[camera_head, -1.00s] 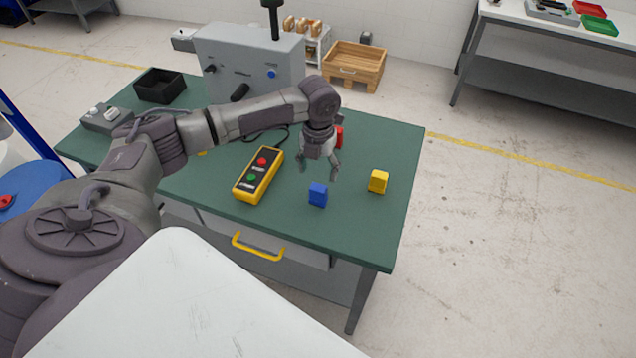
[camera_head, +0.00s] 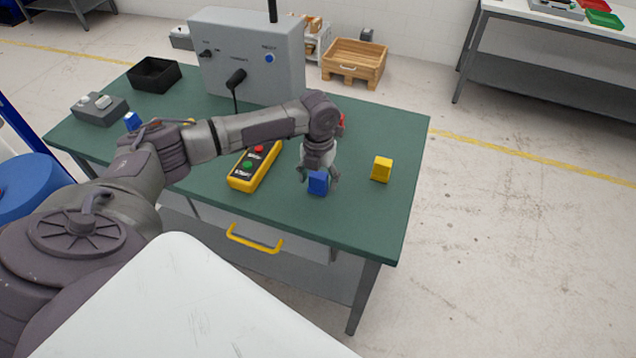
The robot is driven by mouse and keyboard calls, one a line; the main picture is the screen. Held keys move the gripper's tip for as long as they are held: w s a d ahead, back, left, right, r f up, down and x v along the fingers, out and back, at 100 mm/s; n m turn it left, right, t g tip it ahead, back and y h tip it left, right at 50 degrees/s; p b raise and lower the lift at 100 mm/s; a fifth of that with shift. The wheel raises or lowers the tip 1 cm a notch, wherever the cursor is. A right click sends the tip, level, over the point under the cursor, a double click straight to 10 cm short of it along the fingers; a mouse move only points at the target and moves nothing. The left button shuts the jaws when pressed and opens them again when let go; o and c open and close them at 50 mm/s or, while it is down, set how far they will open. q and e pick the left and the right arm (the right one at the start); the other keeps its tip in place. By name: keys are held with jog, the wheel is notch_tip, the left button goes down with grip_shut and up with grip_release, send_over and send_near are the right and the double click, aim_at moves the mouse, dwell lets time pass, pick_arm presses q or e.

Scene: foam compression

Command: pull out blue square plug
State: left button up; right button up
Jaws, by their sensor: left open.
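A blue square plug (camera_head: 318,183) stands on the green table near its front edge. My left gripper (camera_head: 318,176) is open and comes down over the plug, with a finger on either side of it. Whether the fingers touch the plug cannot be told. Another blue piece (camera_head: 132,121) shows at the left of the table, partly hidden behind my left arm. A yellow block (camera_head: 381,169) stands to the right of the gripper. A red piece (camera_head: 341,123) is mostly hidden behind my left wrist. My right gripper is not in view.
A yellow control box (camera_head: 255,168) with red and green buttons lies left of the gripper. A grey machine (camera_head: 248,60), a black bin (camera_head: 154,74) and a grey switch box (camera_head: 99,108) stand further back on the green table (camera_head: 385,215). Its right side is mostly clear.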

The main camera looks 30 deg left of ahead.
aim_at(318, 174)
pick_arm(q)
jog(key=shift+p, duration=0.65)
dwell(0.9)
grip_shut()
dwell(0.5)
jog(key=shift+r, duration=0.15)
jog(key=shift+w+r+p, duration=0.1)
jog(key=shift+r+p, duration=0.2)
jog(key=shift+p, duration=0.15)
jog(key=shift+r+p, duration=2.6)
